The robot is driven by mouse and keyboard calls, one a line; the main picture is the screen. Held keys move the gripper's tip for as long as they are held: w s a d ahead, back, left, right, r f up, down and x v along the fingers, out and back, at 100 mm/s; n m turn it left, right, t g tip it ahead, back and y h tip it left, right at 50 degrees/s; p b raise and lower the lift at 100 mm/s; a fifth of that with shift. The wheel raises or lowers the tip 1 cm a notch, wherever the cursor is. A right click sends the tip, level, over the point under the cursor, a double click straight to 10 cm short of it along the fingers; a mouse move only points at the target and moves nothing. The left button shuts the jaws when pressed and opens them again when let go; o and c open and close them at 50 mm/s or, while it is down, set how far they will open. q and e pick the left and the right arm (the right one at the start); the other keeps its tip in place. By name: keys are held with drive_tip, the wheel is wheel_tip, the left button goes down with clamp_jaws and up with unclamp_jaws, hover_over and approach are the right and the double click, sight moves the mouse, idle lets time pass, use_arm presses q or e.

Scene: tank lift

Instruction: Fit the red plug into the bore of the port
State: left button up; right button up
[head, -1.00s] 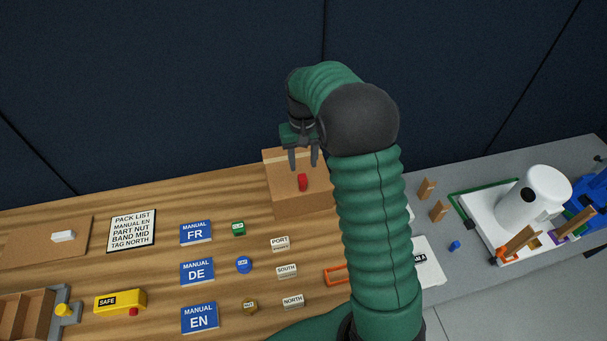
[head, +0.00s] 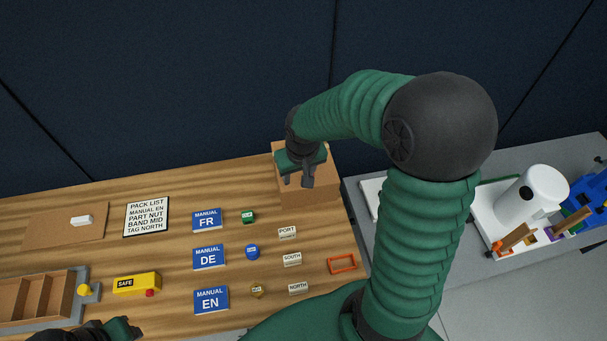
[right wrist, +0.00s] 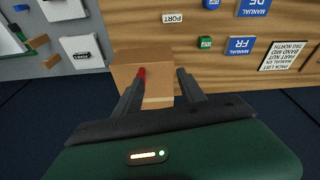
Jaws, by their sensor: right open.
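The red plug (right wrist: 141,72) shows in the right wrist view on top of a cardboard box (right wrist: 158,92), at the tip of the left-hand finger and partly hidden by it. My right gripper (right wrist: 161,74) is open, with nothing seen gripped between its fingers. In the head view the right gripper (head: 298,182) points down over the box (head: 322,180) and hides the plug. A white cylinder (head: 535,194) with a dark round hole stands at the right; I cannot tell whether this is the port. Part of my left gripper (head: 120,328) shows at the bottom left, its jaws unclear.
Blue manuals (head: 208,257), small label blocks (head: 287,232) and an orange frame (head: 342,264) lie on the wooden table. A yellow SAFE block (head: 137,283) and a divided tray (head: 35,297) are at left. A grey table (head: 400,245) adjoins at right, past a gap.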

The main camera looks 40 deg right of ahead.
drive_tip(key=w+d+r+m, duration=0.1)
drive_tip(key=d+r+m, duration=0.15)
drive_tip(key=d, duration=0.45)
drive_tip(key=shift+n, duration=0.25)
drive_tip(key=x, duration=0.9)
drive_tip(key=p+x, duration=0.1)
drive_tip(key=x, duration=0.4)
drive_tip(key=shift+w+d+f, duration=0.15)
drive_tip(key=shift+w+d, duration=0.2)
drive_tip(key=shift+w+f, duration=0.25)
drive_tip(key=shift+f, duration=0.25)
drive_tip(key=shift+a, duration=0.15)
drive_tip(key=shift+c, duration=0.6)
drive_tip(key=shift+r, duration=0.1)
drive_tip(key=shift+c, duration=1.3)
drive_tip(key=shift+s, duration=0.1)
drive_tip(key=c, duration=0.5)
clamp_jaws()
